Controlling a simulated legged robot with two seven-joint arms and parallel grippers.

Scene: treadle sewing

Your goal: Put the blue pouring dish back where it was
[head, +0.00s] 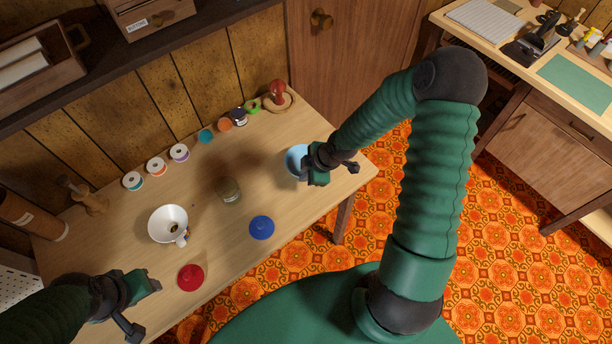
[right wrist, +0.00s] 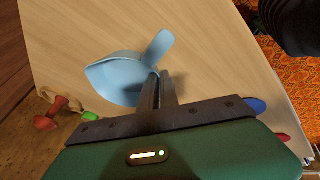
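The light blue pouring dish (head: 294,158) is at the right end of the wooden table, partly hidden by my right gripper (head: 306,168). In the right wrist view, the dish (right wrist: 117,80) shows its spout to the left and its handle to the upper right. The right gripper's fingers (right wrist: 159,76) are close together at the dish, by the base of the handle, and look shut on it. I cannot tell whether the dish touches the table. My left gripper (head: 155,284) is over the table's near left part, away from the dish; its finger opening is unclear.
Several spools and small pots line the back, with a red-topped object (head: 277,92) at the far corner.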

